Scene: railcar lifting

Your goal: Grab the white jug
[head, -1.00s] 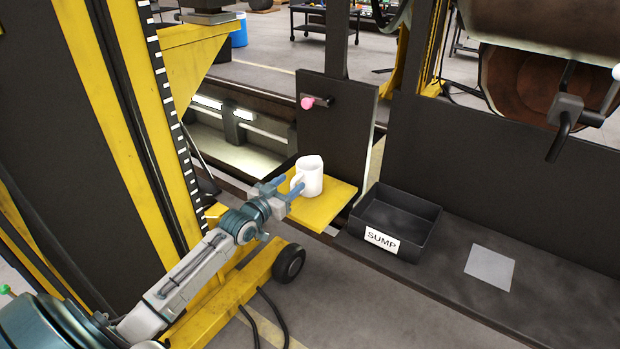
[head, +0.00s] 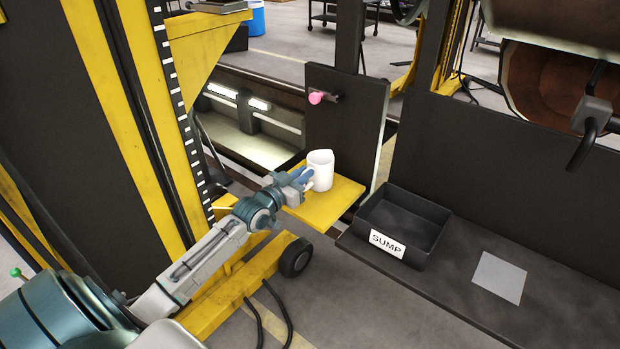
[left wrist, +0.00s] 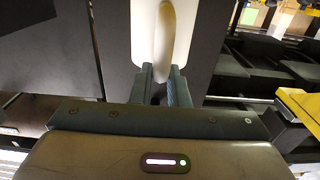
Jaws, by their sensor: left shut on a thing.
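The white jug (head: 320,170) stands upright on the yellow platform (head: 335,207) in the head view. My left gripper (head: 305,177) is at the jug's left side, where its handle is. In the left wrist view the jug (left wrist: 145,35) fills the top middle, with its handle facing the camera. The left gripper's fingers (left wrist: 161,84) are shut on the lower part of the handle. The fingertips partly hide the handle's lower end. The right gripper is not in view.
A black bin labelled SUMP (head: 400,228) sits on a dark bench to the right, beside a grey square plate (head: 499,277). A dark upright panel (head: 345,125) with a pink knob (head: 316,98) stands behind the jug. A yellow lifting column (head: 115,110) rises at left.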

